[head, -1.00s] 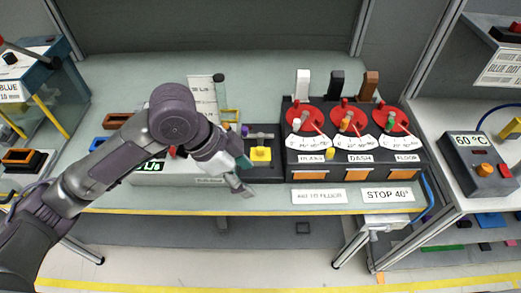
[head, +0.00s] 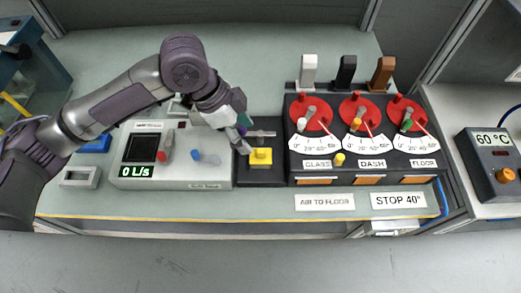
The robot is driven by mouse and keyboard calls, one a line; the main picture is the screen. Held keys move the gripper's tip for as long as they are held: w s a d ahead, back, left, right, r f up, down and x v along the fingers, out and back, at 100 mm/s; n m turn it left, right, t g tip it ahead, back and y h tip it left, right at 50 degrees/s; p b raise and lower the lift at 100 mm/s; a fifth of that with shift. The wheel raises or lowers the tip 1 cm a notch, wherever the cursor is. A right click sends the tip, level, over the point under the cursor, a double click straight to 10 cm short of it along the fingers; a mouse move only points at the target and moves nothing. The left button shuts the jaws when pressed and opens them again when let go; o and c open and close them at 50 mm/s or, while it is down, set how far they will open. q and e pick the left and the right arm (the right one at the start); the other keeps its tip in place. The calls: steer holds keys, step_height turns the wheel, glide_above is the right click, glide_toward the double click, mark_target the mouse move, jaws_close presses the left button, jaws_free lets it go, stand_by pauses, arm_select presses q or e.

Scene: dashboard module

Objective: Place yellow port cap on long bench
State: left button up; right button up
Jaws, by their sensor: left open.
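The yellow port cap (head: 261,157) sits on a small dark fixture (head: 259,176) near the front of the long bench (head: 150,205). My left gripper (head: 244,146) is open and points down just to the left of the cap. Its fingertips are very close to the cap, and I cannot tell whether they touch it. The cap's yellow top and front are visible. My right gripper is not in view.
A grey flow meter box (head: 209,172) reading 0 L/s stands left of the fixture. A dark panel (head: 362,172) with red dials stands right of it. The bench's front strip is mostly clear, with signs (head: 324,202) at its edge.

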mark_target(260, 151)
arm_select(q)
steer(key=x, duration=0.3)
steer(key=shift+w+d+f, duration=0.1)
steer(key=shift+w+f, duration=0.05)
steer(key=shift+f, duration=0.15)
steer(key=shift+d+f+p, duration=0.25)
steer(key=shift+f+p, duration=0.2)
steer(key=shift+f, duration=0.05)
steer(key=p+x, duration=0.1)
steer(key=x, duration=0.2)
steer(key=shift+d+f, duration=0.2)
steer(key=shift+f, duration=0.1)
steer(key=shift+d+f, duration=0.15)
steer(key=shift+f, duration=0.2)
steer(key=c, duration=0.6)
